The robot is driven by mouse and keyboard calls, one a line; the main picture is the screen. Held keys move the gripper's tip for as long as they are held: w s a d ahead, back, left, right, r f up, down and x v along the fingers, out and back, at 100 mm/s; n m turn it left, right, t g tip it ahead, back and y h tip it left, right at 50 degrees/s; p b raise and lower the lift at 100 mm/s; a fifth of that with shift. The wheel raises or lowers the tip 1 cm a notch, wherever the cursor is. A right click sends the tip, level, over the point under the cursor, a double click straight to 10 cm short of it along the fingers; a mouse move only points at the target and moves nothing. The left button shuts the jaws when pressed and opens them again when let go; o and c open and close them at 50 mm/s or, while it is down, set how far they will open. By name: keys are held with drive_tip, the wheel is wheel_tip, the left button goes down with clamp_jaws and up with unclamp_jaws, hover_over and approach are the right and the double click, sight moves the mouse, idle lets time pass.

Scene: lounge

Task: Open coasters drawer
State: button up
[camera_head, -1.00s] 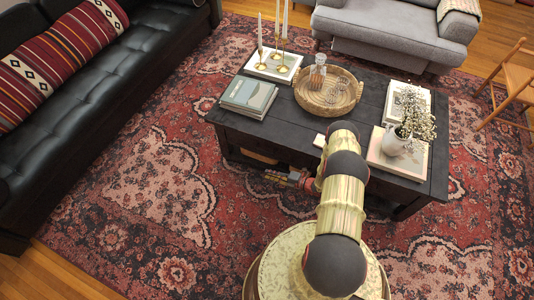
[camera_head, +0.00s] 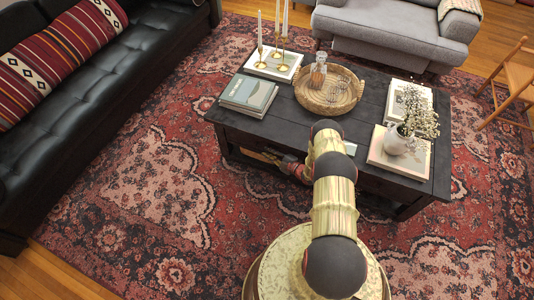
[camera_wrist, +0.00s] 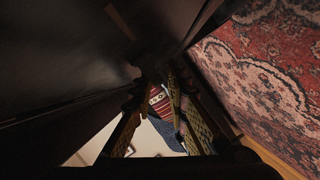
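The dark coffee table (camera_head: 240,125) stands on the rug, and the coasters drawer belongs to its shaded front. My arm hides much of that front, and I cannot make out the drawer's edges or handle. My gripper (camera_head: 272,158) is low at the table's front left, close to the front face. In the wrist view, my gripper (camera_wrist: 158,92) has its two patterned fingers apart with nothing between them. Dark table surfaces (camera_wrist: 60,50) fill the left and top of that view, very close to the fingers. Contact with the drawer cannot be told.
On the table are books (camera_head: 248,97), a candle tray (camera_head: 272,68), a round wicker tray (camera_head: 312,103) with a decanter, and a vase (camera_head: 397,140) on a book. A black sofa (camera_head: 90,80) is at left, a grey armchair (camera_head: 390,30) behind. The rug (camera_head: 150,190) at front left is clear.

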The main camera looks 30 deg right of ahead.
drive_tip(key=shift+w+a+f, duration=0.1)
drive_tip(key=shift+w+a, duration=0.1)
drive_tip(key=shift+w, duration=0.35)
drive_tip(key=c, duration=0.4)
clamp_jaws()
